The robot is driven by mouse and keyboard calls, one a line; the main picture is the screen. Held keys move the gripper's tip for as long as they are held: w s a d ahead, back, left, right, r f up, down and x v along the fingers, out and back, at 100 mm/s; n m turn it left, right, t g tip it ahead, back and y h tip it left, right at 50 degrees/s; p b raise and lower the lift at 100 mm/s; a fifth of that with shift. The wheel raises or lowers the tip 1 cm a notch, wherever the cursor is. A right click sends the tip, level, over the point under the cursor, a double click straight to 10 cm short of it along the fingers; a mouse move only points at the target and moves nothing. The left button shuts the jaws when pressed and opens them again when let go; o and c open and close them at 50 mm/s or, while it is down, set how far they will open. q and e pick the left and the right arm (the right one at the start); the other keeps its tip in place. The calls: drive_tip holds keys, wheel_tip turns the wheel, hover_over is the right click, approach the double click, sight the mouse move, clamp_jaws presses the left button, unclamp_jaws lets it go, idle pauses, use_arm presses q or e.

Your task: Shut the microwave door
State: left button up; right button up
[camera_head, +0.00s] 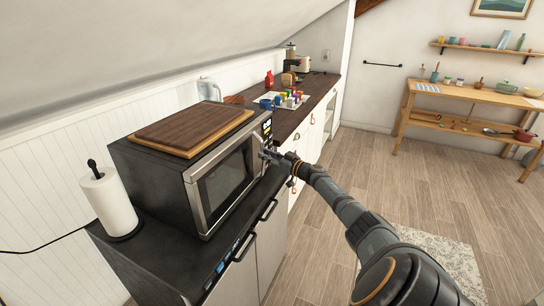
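The black microwave (150,165) stands on the dark counter at the left. Its silver-framed door (224,185) with a dark window lies flush or nearly flush with the front; I cannot tell whether a small gap is left. The control panel (267,129) shows at the front's right end. My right gripper (268,155) is at the right edge of the door, just below the panel, touching or very close to it. Its fingers are small and dark here, so their opening is unclear. My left gripper is out of view.
A wooden board (193,131) lies on top of the microwave. A paper towel roll (107,203) stands to its left. Colourful cups (285,99) and a kettle (209,90) are behind it. Cabinet handles (243,248) stick out below. The wooden floor (345,150) at the right is open.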

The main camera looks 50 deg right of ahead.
drive_tip(key=s, duration=0.6)
drive_tip(key=shift+s+d, duration=0.15)
drive_tip(key=shift+s, duration=0.2)
drive_tip(key=s+f+m+g+h, duration=0.15)
drive_tip(key=s+f, duration=0.25)
drive_tip(key=f, duration=0.7)
drive_tip(key=s+f+m+g+h, duration=0.1)
drive_tip(key=s+f+g+h, duration=0.25)
drive_tip(key=f, duration=0.75)
drive_tip(key=s+a+f+g, duration=0.25)
drive_tip(key=s+f, duration=0.35)
drive_tip(key=f, duration=0.3)
drive_tip(key=s+a+f+g, duration=0.1)
drive_tip(key=s+a+f, duration=0.2)
drive_tip(key=s+f, duration=0.45)
drive_tip(key=s+a+f+n+g+y, duration=0.1)
drive_tip(key=s+a+f+g, duration=0.3)
drive_tip(key=s+a+f, duration=0.6)
drive_tip(key=s+a+f+n+g+y, duration=0.1)
drive_tip(key=s+a+f+g, duration=0.3)
drive_tip(key=s+a+f, duration=0.6)
drive_tip(key=s+a+y, duration=0.1)
drive_tip(key=s+a, duration=0.5)
drive_tip(key=a, duration=0.1)
drive_tip(key=shift+a+n, duration=0.35)
